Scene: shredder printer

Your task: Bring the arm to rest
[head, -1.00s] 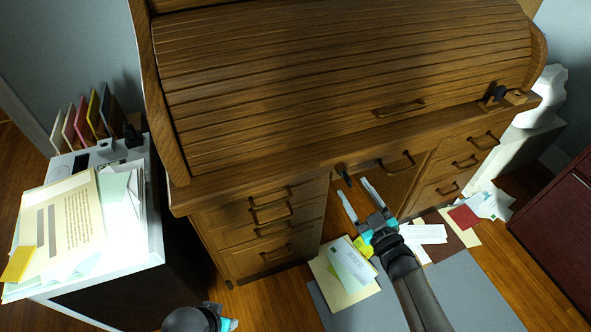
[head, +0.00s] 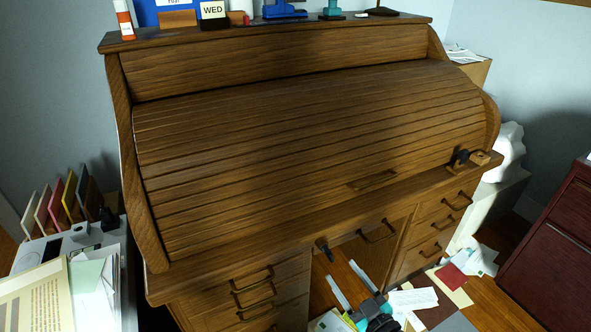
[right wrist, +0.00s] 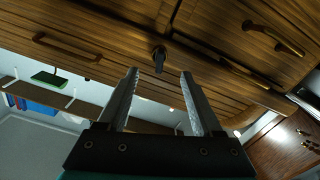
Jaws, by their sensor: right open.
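My right gripper (head: 342,271) is open and empty, low in front of the wooden roll-top desk (head: 290,110). Its two fingers stand apart just below and in front of a small dark knob (head: 324,247) on the desk's front edge. In the right wrist view the same gripper (right wrist: 159,72) has nothing between its fingers, and the knob (right wrist: 159,57) shows just beyond the tips. Contact with the desk cannot be made out. My left gripper is not in view. The desk's slatted cover is down.
A side cabinet with papers (head: 40,295) and upright coloured folders (head: 70,198) stands at the left. A dark red cabinet (head: 550,245) stands at the right. Loose papers (head: 412,300) lie on the floor around my right arm. Several small items stand on the desk top.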

